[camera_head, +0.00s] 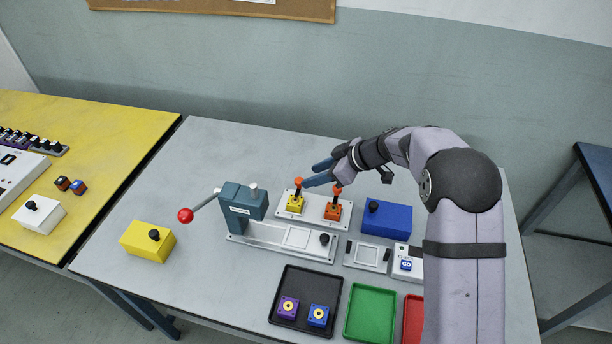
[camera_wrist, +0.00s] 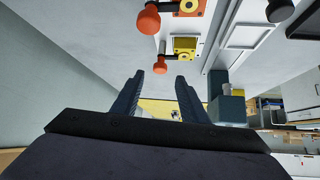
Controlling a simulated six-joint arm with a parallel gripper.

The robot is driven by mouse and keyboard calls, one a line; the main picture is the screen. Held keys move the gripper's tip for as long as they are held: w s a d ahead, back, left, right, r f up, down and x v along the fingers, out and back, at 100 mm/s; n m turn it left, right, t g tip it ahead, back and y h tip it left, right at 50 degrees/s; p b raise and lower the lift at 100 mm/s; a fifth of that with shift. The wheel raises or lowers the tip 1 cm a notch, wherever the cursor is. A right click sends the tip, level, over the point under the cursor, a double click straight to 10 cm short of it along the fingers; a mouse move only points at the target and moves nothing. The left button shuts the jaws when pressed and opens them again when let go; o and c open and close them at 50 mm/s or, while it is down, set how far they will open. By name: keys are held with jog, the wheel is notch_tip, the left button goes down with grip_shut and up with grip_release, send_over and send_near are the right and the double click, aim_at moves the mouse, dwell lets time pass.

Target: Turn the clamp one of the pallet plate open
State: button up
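The pallet plate (camera_head: 315,223) is a light plate at the back of the table's middle. It carries a yellow block (camera_head: 295,203) and an orange block (camera_head: 333,210). Each has a black lever clamp with an orange knob: the left knob (camera_head: 298,182) and the right knob (camera_head: 337,189). My gripper (camera_head: 307,176) is right at the left knob, its dark fingers pointing left. In the wrist view my gripper (camera_wrist: 159,76) is open, and the yellow block's orange knob (camera_wrist: 160,66) shows just beyond and between the fingertips. I cannot tell whether they touch.
A teal press (camera_head: 243,203) with a red-knobbed lever stands left of the plate. A blue box (camera_head: 386,218) stands right, a yellow box (camera_head: 148,241) far left. A black tray (camera_head: 306,313) and green tray (camera_head: 370,315) lie in front. The table's back strip is clear.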

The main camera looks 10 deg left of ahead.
aim_at(300, 180)
jog(key=shift+p+x, duration=0.55)
jog(key=shift+x, duration=1.65)
jog(key=shift+c, duration=0.2)
grip_shut()
